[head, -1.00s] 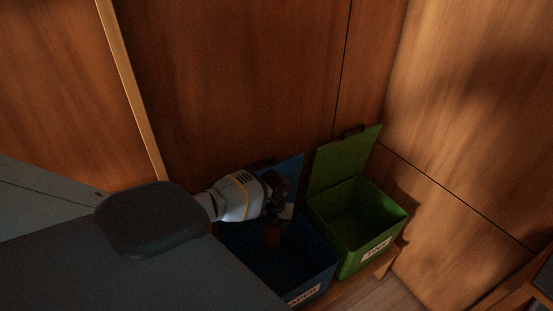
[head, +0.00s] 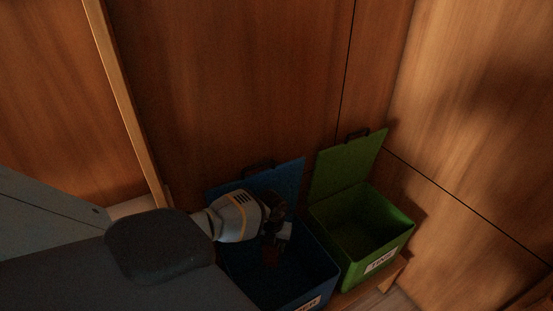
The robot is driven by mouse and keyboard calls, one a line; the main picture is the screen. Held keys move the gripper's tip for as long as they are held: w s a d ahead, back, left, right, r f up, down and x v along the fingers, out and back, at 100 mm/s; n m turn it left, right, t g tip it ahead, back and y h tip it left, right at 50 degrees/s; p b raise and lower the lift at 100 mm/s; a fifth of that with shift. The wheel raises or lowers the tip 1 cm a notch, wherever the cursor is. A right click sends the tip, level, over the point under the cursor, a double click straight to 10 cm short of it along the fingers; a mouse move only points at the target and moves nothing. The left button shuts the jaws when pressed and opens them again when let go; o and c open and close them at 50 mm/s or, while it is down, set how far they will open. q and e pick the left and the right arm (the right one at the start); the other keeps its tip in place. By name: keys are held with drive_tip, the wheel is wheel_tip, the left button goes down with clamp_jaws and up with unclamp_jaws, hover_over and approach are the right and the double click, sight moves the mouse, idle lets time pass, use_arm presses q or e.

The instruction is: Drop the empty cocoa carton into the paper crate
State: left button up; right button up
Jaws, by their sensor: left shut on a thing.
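The paper crate (head: 325,274) is the blue bin at the bottom middle of the head view, with its lid up behind it and a partly cut-off label on its front. My left gripper (head: 272,245) reaches in from the left and points down over the crate's opening. My right gripper is not in view.
A green bin (head: 345,257) labelled for tins stands close to the right of the blue crate, its lid also up and its inside looking empty. Timber walls (head: 240,80) rise behind and to the right. A grey surface fills the lower left.

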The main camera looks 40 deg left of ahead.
use_arm(q)
drive_tip(key=shift+w+r, duration=0.1)
drive_tip(key=o, duration=0.8)
drive_tip(key=shift+o, duration=1.2)
wheel_tip(320, 180, up, 6)
drive_tip(key=shift+r+p, duration=0.25)
drive_tip(key=shift+p, duration=0.6)
drive_tip(key=shift+r, duration=0.65)
